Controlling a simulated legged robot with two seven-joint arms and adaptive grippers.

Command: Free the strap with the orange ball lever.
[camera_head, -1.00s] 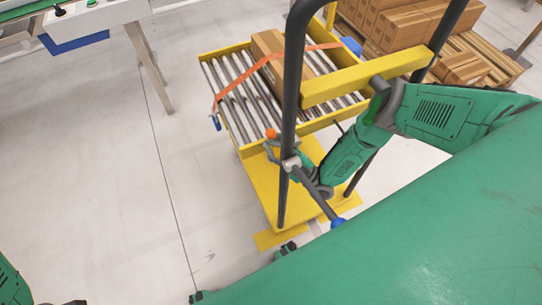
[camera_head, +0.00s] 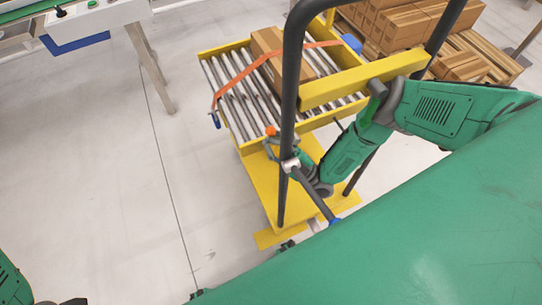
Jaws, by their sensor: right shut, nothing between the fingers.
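The orange strap (camera_head: 232,83) runs across the roller bed and over a cardboard box (camera_head: 266,44) on the yellow cart. The orange ball (camera_head: 270,130) of the lever shows at the bed's near edge, left of the dark upright. My right gripper (camera_head: 272,148) is shut and empty just below the ball; I cannot tell whether they touch. The upright hides part of the gripper. The strap lies across the box. At the bottom left, a dark end piece (camera_head: 72,301) by my left arm is cut off by the frame, so its jaws cannot be judged.
The cart's dark handle frame (camera_head: 292,75) and yellow crossbar (camera_head: 365,80) stand close around my right arm. A grey rod with a blue end (camera_head: 335,222) slants below. Stacked boxes (camera_head: 400,25) are at the back right. The floor on the left is clear.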

